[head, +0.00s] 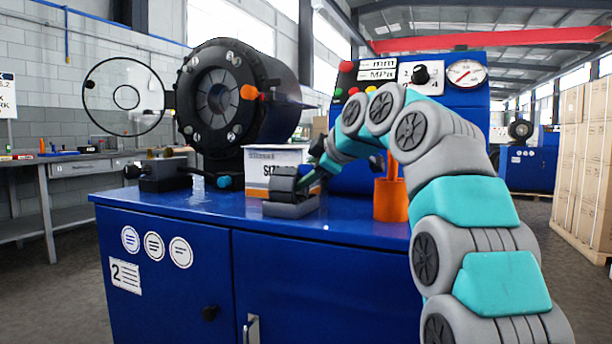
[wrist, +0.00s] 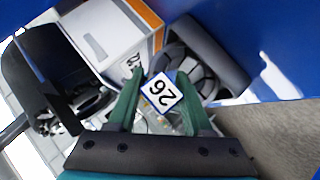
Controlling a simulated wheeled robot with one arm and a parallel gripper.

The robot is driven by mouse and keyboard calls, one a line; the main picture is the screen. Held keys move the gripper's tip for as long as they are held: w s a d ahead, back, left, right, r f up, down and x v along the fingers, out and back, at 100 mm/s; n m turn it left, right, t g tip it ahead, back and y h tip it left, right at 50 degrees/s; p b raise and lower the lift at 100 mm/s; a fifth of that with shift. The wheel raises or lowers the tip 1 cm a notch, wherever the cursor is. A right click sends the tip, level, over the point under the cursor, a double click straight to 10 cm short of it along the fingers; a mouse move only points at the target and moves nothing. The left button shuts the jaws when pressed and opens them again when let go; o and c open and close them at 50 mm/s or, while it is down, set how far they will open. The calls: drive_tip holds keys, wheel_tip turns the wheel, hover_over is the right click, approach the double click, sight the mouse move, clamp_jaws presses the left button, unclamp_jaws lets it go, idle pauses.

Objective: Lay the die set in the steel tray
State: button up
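A dark, ribbed, rounded piece that looks like the die set (head: 284,184) is at the front of the cabinet top, low over or on a grey block-like holder, likely the steel tray (head: 291,209). In the wrist view the dark segmented die set (wrist: 203,78) lies against the grey wall of the tray (wrist: 212,45). A white tag reading 26 shows between the green fingertips. My gripper (wrist: 160,80) is right at the die set; its fingers stand apart around the tag. Whether they grip it is hidden. I cannot tell whether the die set rests on the tray's floor.
A white and orange box (head: 270,163) stands just behind the tray. The large black crimper (head: 235,98) is to the left and back. An orange cup (head: 391,200) stands right on the blue cabinet (head: 330,240). The front left of its top is clear.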

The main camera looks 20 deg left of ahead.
drive_tip(key=o, duration=0.4)
drive_tip(key=shift+r, duration=0.15)
drive_tip(key=v, duration=1.2)
